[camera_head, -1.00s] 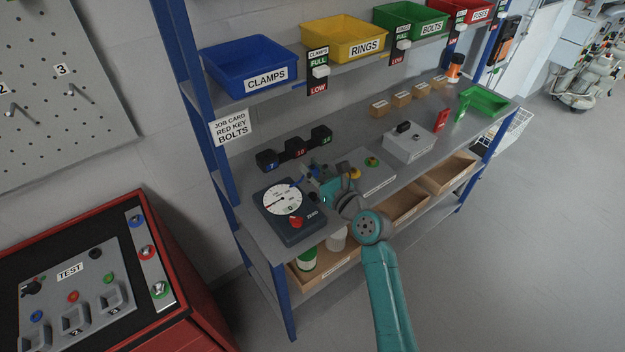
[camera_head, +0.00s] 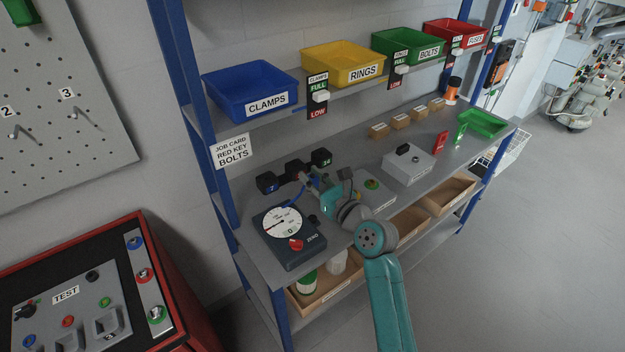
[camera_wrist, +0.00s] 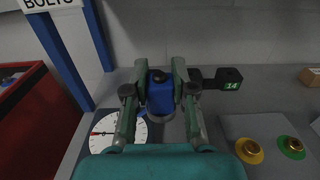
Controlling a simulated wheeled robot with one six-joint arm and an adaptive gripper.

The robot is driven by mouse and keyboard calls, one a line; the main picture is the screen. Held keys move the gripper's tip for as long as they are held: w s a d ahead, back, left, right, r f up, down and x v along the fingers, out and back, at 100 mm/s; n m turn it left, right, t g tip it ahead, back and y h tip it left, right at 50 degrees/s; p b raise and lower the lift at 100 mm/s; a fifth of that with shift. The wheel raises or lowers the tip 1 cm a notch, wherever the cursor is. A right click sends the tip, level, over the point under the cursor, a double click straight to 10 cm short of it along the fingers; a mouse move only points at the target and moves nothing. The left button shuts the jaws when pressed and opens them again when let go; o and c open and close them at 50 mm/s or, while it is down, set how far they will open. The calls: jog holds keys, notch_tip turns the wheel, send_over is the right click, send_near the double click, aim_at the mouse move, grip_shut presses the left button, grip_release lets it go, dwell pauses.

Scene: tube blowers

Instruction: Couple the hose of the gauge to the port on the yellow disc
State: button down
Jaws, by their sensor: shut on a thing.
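The gauge (camera_head: 280,222) is a dark box with a white round dial and a red knob, on the left of the bench top. A blue hose (camera_head: 294,194) runs from it to my gripper (camera_head: 314,184). In the wrist view my gripper (camera_wrist: 160,84) is shut on the blue hose end (camera_wrist: 160,98), a blue cylinder with a dark top, held between both fingers. The yellow disc (camera_wrist: 249,151) with a brass port lies to its right, apart from the hose end. In the head view my arm hides the yellow disc. The green disc (camera_wrist: 291,147) with a similar port is beside it.
Black numbered blocks (camera_head: 320,158) stand behind my gripper; the middle one is partly covered. A grey box (camera_head: 408,162) stands further right on the bench. The shelf with the blue bin (camera_head: 250,88) overhangs the back. A red test cabinet (camera_head: 180,290) stands at lower left.

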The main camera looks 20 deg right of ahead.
aim_at(313, 176)
jog(key=shift+r, duration=2.25)
